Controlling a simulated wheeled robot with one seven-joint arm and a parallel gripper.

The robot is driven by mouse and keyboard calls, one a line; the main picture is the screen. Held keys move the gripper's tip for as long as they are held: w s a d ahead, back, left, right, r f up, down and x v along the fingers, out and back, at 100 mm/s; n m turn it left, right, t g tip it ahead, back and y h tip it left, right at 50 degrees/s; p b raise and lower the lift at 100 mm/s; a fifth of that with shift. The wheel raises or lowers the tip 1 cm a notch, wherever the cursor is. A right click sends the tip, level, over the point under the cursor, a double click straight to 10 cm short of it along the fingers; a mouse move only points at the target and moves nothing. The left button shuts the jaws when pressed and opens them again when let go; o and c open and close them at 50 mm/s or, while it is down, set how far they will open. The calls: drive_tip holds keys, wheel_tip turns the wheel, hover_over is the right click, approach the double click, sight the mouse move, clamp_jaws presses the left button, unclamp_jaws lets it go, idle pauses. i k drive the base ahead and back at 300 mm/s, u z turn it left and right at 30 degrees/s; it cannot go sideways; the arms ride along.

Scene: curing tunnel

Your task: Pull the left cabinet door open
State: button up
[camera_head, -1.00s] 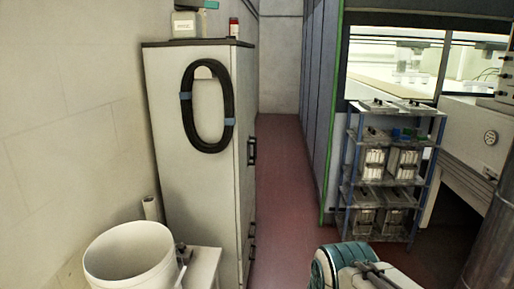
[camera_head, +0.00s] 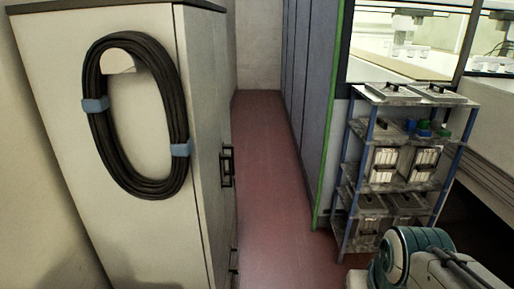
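A tall pale cabinet (camera_head: 150,215) stands at the left, its side panel towards me. Its door front (camera_head: 212,150) faces right and shows at a steep slant. Dark bar handles (camera_head: 227,167) sit close together at mid-height on that front, and more dark handles (camera_head: 233,265) show lower down. The doors look shut; I cannot clearly tell the left door from the right at this angle. Part of my own arm (camera_head: 415,258), white and teal, shows at the bottom right, well apart from the cabinet. My gripper is not in view.
A coiled black hose (camera_head: 95,120) with blue ties hangs on the cabinet's side. A red floor aisle (camera_head: 270,180) runs clear along the door front. A blue-posted shelf rack (camera_head: 372,135) with boxes stands at the right, beside a grey panelled wall (camera_head: 310,110).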

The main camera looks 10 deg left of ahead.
sight(194, 29)
drive_tip(key=u, duration=0.15)
drive_tip(key=i, duration=1.6)
drive_tip(key=u, duration=0.25)
